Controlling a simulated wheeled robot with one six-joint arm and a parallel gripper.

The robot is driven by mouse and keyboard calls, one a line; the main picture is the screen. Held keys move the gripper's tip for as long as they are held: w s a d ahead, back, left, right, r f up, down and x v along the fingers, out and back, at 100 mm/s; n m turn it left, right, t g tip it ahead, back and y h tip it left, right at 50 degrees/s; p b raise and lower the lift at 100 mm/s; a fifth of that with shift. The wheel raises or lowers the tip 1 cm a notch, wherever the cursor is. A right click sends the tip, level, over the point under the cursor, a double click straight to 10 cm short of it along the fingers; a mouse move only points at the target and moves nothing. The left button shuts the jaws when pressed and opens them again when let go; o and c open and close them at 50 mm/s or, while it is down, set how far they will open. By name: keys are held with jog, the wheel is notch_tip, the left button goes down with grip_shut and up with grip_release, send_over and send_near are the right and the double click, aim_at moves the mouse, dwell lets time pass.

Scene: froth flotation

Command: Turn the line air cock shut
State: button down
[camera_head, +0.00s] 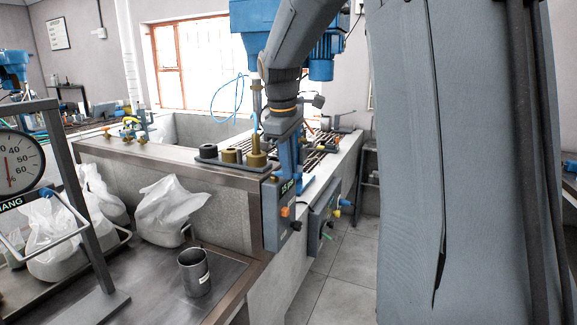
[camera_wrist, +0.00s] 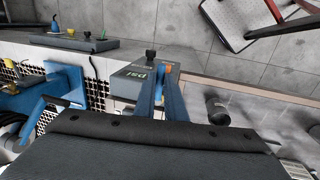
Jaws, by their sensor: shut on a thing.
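A grey box marked psi (camera_head: 272,220) hangs at the corner end of the bench, with an orange handle (camera_head: 284,211) and a black knob (camera_head: 296,226) on it. The orange handle, which looks like the line air cock, shows in the wrist view (camera_wrist: 168,70) between my blue fingertips. My gripper (camera_wrist: 164,69) reaches down to the box, its fingers close together and shut on the handle. The fingers hide part of the handle, and its exact angle is hard to tell. The black knob stands just beyond the fingertips in the wrist view (camera_wrist: 150,55).
A second grey box (camera_head: 322,215) with coloured knobs is mounted right of the psi box. Weights on a dark tray (camera_head: 225,160) stand on the bench behind. A steel cup (camera_head: 194,272) and white bags (camera_head: 168,208) sit at the front left. Tiled floor (camera_head: 345,275) lies open to the right.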

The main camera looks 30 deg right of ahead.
jog(key=c, duration=1.8)
grip_release()
jog(key=shift+s+a+r+b, duration=0.2)
jog(key=shift+r+b, duration=0.15)
jog(key=shift+r, duration=0.95)
jog(key=shift+s+a+r+b, duration=0.15)
jog(key=shift+a+r+b, duration=0.15)
jog(key=shift+r, duration=0.95)
jog(key=shift+s+a+r+b, duration=0.15)
jog(key=shift+r+b, duration=0.25)
jog(key=shift+r, duration=0.9)
